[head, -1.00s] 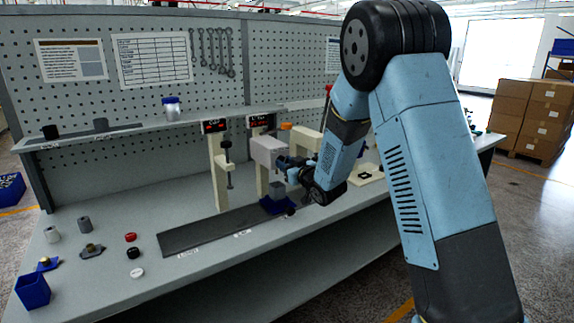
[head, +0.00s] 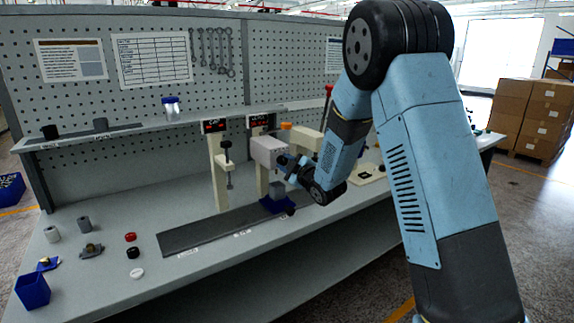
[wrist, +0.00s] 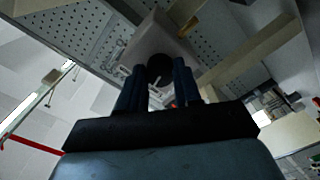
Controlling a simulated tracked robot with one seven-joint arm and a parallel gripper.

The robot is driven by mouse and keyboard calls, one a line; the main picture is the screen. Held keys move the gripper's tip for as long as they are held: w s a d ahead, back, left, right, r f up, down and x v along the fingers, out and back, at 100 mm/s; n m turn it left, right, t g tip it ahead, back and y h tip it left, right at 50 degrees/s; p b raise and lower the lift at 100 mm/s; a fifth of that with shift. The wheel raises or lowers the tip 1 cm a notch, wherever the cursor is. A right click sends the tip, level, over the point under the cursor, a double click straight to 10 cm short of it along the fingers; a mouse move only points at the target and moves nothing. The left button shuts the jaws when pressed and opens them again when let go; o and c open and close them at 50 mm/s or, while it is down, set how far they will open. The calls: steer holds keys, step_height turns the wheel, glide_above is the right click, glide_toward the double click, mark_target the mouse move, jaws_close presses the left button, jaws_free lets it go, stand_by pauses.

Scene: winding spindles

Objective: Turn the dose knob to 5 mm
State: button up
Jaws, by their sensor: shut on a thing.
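The dose knob (wrist: 160,67) is a dark round knob on the front of a pale grey box (head: 268,151), seen in the wrist view. The box is mounted on a cream stand at the back of the bench. My gripper (wrist: 158,82) has its two dark blue fingers on either side of the knob and is shut on it. In the head view my gripper (head: 284,163) is at the right face of the box and hides the knob. A red-lit display (head: 262,120) stands above the box; its digits are too small to read surely.
Left of the box is another cream stand (head: 218,165) with a dark clamp and its own display. A blue holder (head: 271,206) with a grey block is below the box. A dark strip (head: 210,233) lies in front. Small caps and parts lie at the left.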

steer(key=shift+f+n, duration=0.1)
steer(key=shift+n, duration=1.5)
steer(key=o, duration=1)
steer(key=shift+o, duration=0.2)
steer(key=v, duration=1.3)
steer(key=shift+s+d, duration=0.25)
steer(key=shift+s, duration=0.1)
